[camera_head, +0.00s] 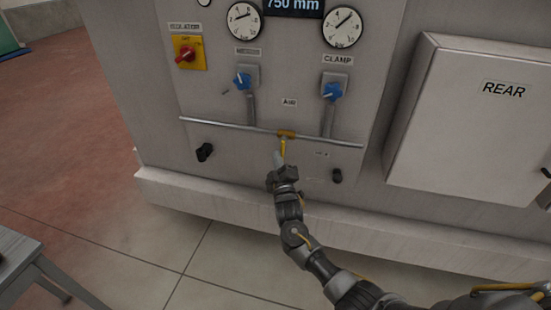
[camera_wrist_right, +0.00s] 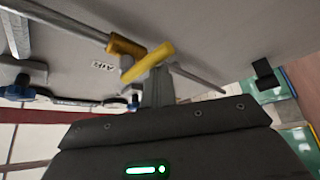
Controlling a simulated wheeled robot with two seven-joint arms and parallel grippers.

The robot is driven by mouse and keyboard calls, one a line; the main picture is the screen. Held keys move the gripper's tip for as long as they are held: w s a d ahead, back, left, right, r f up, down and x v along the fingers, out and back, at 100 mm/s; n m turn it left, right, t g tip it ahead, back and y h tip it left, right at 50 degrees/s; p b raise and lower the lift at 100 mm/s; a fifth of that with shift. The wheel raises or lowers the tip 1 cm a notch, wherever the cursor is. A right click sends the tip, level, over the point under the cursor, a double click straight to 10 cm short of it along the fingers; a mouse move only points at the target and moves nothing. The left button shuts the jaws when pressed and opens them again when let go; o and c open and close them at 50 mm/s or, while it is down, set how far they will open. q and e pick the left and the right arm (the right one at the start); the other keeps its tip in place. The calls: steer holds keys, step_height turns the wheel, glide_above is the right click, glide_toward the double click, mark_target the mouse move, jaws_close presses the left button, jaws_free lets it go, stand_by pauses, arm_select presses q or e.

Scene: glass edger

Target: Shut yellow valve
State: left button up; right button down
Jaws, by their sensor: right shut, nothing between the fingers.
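The yellow valve (camera_head: 286,134) sits on a horizontal metal pipe under the AIR label. Its yellow lever (camera_head: 283,147) points down in the head view, crosswise to the pipe. In the right wrist view the valve body (camera_wrist_right: 126,47) is on the pipe and the lever (camera_wrist_right: 150,62) slants across in front of it. My right gripper (camera_head: 277,160) is shut and empty, its fingertips at the lower end of the lever. In the wrist view its fingers (camera_wrist_right: 158,90) are just below the lever; I cannot tell whether they touch. My left gripper is not in view.
Two blue knobs (camera_head: 242,81) (camera_head: 332,91) sit above the pipe, with gauges (camera_head: 343,27) higher up. A red switch on a yellow plate (camera_head: 187,53) is at upper left. Black knobs (camera_head: 205,152) (camera_head: 337,175) flank below. A REAR box (camera_head: 465,125) stands out at right.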

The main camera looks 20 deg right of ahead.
steer(key=shift+s+d, duration=0.1)
steer(key=shift+d, duration=0.15)
stand_by(0.5)
steer(key=s+a+b, duration=0.3)
steer(key=s+a, duration=0.1)
steer(key=s, duration=0.4)
steer(key=shift+s+a, duration=0.15)
steer(key=shift+s, duration=0.15)
stand_by(0.6)
